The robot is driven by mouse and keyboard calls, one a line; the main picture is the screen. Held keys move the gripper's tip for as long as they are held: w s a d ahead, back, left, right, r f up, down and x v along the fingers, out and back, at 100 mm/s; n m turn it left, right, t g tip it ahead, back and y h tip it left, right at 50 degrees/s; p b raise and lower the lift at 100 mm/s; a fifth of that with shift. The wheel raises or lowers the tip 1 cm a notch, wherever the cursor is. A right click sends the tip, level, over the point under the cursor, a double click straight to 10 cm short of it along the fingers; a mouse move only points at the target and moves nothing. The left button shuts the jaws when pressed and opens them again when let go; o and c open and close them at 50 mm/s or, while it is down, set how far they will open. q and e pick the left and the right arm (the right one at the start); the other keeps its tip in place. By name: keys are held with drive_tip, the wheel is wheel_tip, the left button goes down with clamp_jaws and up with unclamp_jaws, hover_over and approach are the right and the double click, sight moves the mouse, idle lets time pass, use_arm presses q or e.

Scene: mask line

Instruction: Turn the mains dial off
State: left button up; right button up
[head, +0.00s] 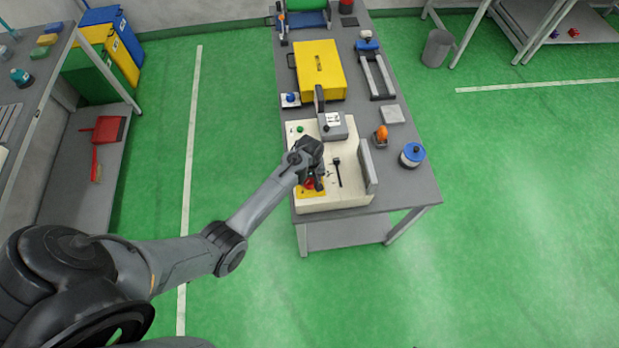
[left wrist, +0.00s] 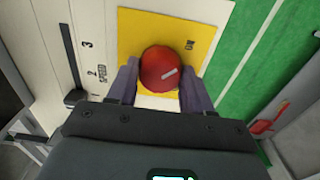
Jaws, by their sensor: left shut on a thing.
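The mains dial is a round red knob (left wrist: 165,66) with a short white mark, on a yellow plate (left wrist: 205,32) lettered "ON" at its right. The white mark slants up to the right in the left wrist view. In the head view the yellow plate (head: 308,194) lies at the near left corner of the cream machine (head: 345,200), and the red dial (head: 309,184) is partly covered. My left gripper (head: 312,181) is over the plate, its two fingers on either side of the dial and shut on it. My right gripper is not in view.
A black lever (head: 338,172) in a slot and a grey upright panel (head: 368,167) stand right of my gripper. A grey machine head (head: 333,125) is behind it. A yellow case (head: 320,70) and a blue-topped reel (head: 412,155) share the bench.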

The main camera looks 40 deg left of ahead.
use_arm(q)
drive_tip(key=shift+c, duration=0.7)
